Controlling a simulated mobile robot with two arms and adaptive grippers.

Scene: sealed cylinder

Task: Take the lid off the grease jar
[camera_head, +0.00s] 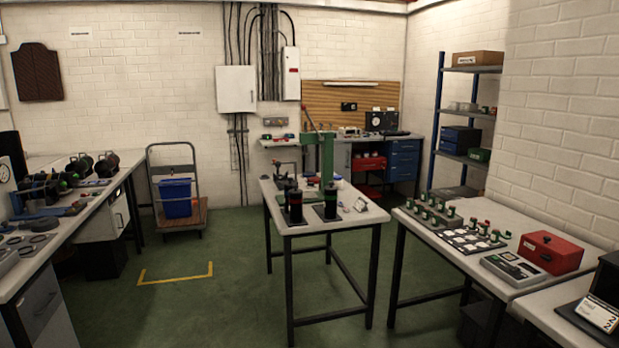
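I cannot pick out a grease jar or its lid for certain from this distance. Neither of my grippers shows in the head view.
A left bench (58,236) holds dark round parts and tools. A right bench (425,240) holds small green-and-red parts and a red box (550,252). A trolley (178,212) carries a blue bin (176,198). Green floor (230,290) lies open left of the middle table.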

